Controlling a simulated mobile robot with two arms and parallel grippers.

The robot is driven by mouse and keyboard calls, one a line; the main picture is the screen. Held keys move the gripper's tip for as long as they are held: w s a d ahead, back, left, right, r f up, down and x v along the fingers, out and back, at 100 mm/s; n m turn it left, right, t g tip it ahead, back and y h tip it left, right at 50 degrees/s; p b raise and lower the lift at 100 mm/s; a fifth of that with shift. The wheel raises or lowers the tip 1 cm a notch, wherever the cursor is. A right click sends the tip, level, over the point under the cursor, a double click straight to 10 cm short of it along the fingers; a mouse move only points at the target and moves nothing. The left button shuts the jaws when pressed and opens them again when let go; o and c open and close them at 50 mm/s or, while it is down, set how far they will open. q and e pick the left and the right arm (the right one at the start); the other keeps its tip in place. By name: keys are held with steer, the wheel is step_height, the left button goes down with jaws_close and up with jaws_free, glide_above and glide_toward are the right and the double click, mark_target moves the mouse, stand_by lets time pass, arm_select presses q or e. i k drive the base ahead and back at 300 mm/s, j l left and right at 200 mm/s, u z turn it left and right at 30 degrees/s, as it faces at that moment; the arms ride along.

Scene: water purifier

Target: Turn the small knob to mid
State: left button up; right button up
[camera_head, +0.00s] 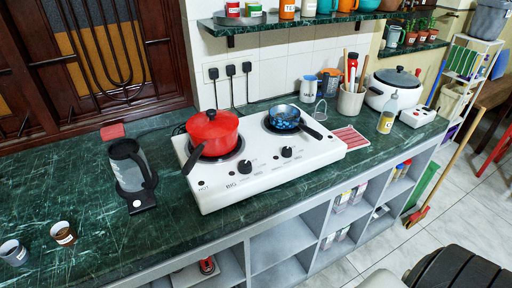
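A white two-burner stove (270,178) stands on the green counter. It has two black knobs on its front panel. The right knob (287,152) is below the burner with the small blue-speckled pan, and I take it for the small knob. The left knob (245,167) has the label "BIG" near it and is below the burner with the red pot. The knobs' pointer directions are too small to read. Nothing touches either knob. Neither of my grippers is in view.
The red pot (212,130) and the small pan (284,119) sit on the burners, their handles reaching toward the front. A red-striped cloth (349,138) and a utensil holder (350,102) are to the right. A shelf (290,24) hangs above.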

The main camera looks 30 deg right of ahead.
mark_target(286, 152)
steer(key=z, duration=1.25)
